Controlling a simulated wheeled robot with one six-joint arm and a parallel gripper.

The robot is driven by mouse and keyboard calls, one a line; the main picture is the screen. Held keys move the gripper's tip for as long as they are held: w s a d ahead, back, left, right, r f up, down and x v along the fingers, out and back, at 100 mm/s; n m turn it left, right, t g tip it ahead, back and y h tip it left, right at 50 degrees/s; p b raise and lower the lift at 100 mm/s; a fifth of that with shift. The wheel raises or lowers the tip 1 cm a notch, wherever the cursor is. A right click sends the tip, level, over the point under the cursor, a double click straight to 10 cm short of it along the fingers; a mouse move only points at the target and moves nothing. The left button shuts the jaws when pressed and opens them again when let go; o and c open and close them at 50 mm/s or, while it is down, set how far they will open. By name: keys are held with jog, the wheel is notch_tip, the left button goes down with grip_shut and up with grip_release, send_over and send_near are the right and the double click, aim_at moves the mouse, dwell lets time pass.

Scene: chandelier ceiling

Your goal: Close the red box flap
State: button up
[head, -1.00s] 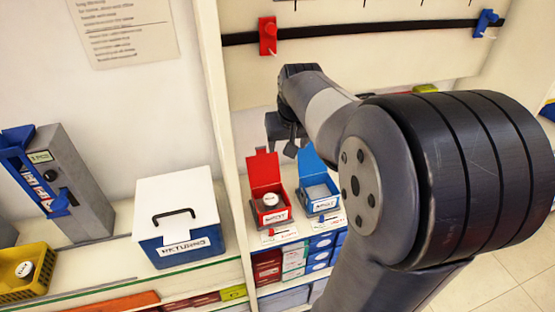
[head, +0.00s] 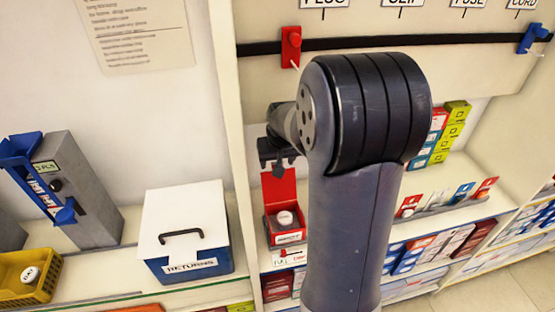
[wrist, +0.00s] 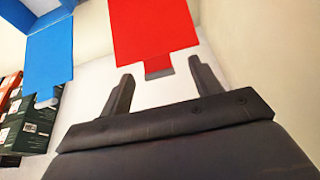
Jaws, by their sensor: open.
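The red box (head: 286,228) stands on the shelf with its red flap (head: 279,187) raised upright behind it. A round white item (head: 285,218) sits inside the box. In the wrist view the red flap (wrist: 154,30) fills the top middle, beyond the fingertips and apart from them. My gripper (wrist: 160,85) is open and empty, its two dark fingers spread below the flap's tab. In the head view my gripper (head: 278,158) is just above the flap's top edge. The blue box's flap (wrist: 50,52) stands to the left in the wrist view. In the head view my arm hides the blue box.
A blue and white returns box (head: 186,235), a grey dispenser (head: 80,190) and a yellow basket (head: 30,272) stand on the left shelf. An upright divider (head: 232,140) separates the bays. A red clip (head: 291,45) hangs on the black rail above.

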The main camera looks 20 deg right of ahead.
jog(key=shift+c, duration=0.5)
grip_shut()
